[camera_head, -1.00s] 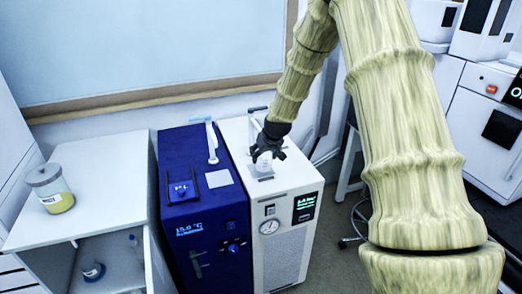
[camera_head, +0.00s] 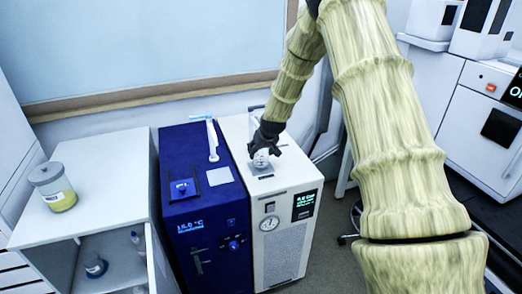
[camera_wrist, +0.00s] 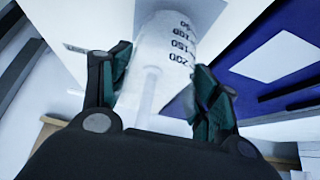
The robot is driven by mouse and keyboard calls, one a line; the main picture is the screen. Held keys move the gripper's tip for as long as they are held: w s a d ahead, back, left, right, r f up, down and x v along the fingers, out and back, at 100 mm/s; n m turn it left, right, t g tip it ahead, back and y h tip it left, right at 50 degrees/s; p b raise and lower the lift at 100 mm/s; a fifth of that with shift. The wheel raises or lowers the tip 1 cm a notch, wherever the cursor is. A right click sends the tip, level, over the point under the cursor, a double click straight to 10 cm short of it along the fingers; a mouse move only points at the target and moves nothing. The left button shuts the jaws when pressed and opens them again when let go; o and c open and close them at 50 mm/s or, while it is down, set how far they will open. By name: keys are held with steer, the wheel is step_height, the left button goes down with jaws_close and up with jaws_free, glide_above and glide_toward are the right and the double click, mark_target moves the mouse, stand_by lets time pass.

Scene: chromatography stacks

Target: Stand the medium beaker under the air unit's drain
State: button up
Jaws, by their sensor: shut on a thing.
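The clear beaker with black graduation marks (camera_wrist: 166,52) is between the fingers of my gripper (camera_wrist: 160,95) in the wrist view. In the head view my gripper (camera_head: 264,146) points down over the top of the white air unit (camera_head: 285,185), shut on the beaker (camera_head: 262,158). The beaker is just above or on a small grey plate (camera_head: 262,172) on the unit's top; I cannot tell if it touches. A pale upright part (camera_head: 253,122) stands behind my gripper. The drain outlet itself is hidden or too small to make out.
A dark blue unit (camera_head: 205,222) stands directly left of the air unit, with a white upright arm (camera_head: 212,140) on top. Farther left, a white cabinet (camera_head: 100,180) carries a lidded jar of yellow liquid (camera_head: 54,188). A wall with a large board lies behind.

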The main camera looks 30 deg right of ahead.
steer(key=shift+f, duration=0.4)
steer(key=o, duration=1.1)
steer(key=shift+s, duration=0.1)
steer(key=shift+c, duration=0.2)
steer(key=shift+r, duration=0.7)
steer(key=b+v, duration=0.2)
steer(key=v, duration=0.9)
steer(key=shift+s+r, duration=0.2)
steer(key=shift+r, duration=0.15)
